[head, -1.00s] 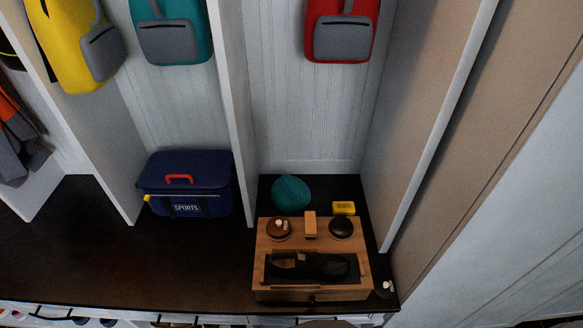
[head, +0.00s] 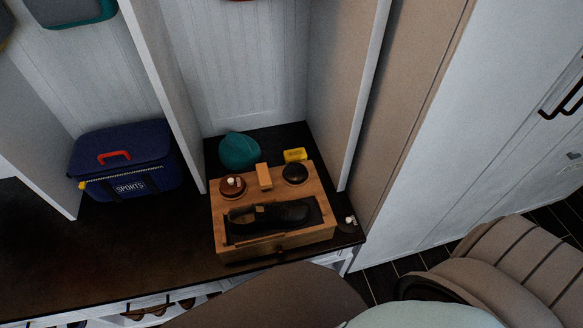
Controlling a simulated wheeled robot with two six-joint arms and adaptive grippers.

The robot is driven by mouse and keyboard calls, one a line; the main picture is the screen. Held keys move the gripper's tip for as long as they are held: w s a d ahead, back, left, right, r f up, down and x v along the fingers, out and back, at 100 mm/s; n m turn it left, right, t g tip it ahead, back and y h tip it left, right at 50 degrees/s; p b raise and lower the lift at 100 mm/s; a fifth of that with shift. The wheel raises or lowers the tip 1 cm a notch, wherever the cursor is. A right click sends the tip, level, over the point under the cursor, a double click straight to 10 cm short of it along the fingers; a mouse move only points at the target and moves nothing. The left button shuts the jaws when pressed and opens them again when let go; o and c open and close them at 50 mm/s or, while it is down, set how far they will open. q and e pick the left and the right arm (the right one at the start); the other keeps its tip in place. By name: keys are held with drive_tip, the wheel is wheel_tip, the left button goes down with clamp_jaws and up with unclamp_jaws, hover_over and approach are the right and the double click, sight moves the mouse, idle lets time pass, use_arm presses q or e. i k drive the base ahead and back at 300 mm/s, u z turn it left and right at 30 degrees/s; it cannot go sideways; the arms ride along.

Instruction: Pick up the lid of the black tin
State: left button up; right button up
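The black tin (head: 295,174) is a small round dark tin with its top on. It sits at the back right of a wooden shoe-care box (head: 220,241) in the head view. A brown tin (head: 229,192) with a small pale item on it sits at the box's back left, and a wooden block (head: 264,177) stands between the two tins. A black shoe (head: 268,215) lies in the box's front recess. Neither gripper is in view.
A teal rounded item (head: 239,150) and a yellow box (head: 295,155) lie behind the wooden box. A blue sports bag (head: 125,160) is on the bench (head: 120,237) at left. A divider panel (head: 363,100) rises close on the right. Bare bench lies left of the box.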

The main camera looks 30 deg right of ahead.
sight(347, 223)
drive_tip(key=z, duration=1.6)
